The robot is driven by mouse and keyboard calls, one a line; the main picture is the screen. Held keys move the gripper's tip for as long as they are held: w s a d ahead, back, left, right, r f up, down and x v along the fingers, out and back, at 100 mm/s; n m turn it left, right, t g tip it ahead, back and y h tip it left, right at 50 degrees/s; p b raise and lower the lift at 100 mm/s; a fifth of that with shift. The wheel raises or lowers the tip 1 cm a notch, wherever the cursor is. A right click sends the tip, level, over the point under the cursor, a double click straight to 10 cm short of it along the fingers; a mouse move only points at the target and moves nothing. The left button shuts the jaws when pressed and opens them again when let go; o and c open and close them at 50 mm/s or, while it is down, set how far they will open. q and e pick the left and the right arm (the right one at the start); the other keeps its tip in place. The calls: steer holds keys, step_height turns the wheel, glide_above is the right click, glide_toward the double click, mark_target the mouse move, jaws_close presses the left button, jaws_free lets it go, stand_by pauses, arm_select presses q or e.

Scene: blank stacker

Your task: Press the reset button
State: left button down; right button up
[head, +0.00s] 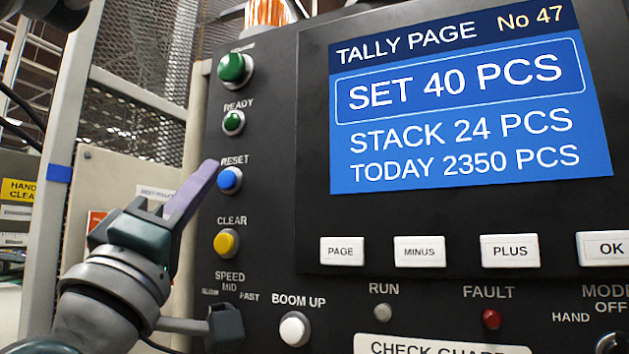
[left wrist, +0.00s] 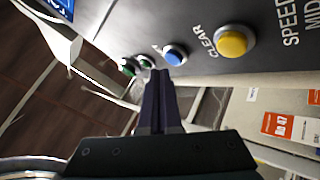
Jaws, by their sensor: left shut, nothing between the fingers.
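The blue reset button (head: 229,180) sits in a pale ring on the dark control panel (head: 270,150), under the label RESET. My left gripper (head: 211,166) is shut and empty, its purple fingers pointing up toward the panel. In the head view the fingertips are just left of and slightly above the blue button. In the left wrist view the blue button (left wrist: 175,55) shows just beyond and to the right of the closed fingertips (left wrist: 158,75). A small gap seems to separate them; I cannot tell its depth. My right gripper is in neither view.
A green button (head: 235,68) and green ready button (head: 233,122) are above; the yellow clear button (head: 226,243) and white boom up button (head: 295,329) are below. The screen (head: 460,100) reads SET 40 PCS, with the keys PAGE (head: 342,251), MINUS, PLUS and OK beneath.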

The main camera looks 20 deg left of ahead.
arm_select(q)
steer(key=shift+w, duration=0.15)
steer(key=shift+w, duration=0.25)
steer(key=shift+w+d, duration=0.1)
steer(key=shift+w, duration=0.3)
stand_by(0.5)
stand_by(0.4)
steer(key=shift+s, duration=0.85)
steer(key=s, duration=0.1)
steer(key=s+p, duration=0.1)
steer(key=s, duration=0.3)
steer(key=shift+a+p, duration=0.25)
steer(key=shift+p, duration=0.1)
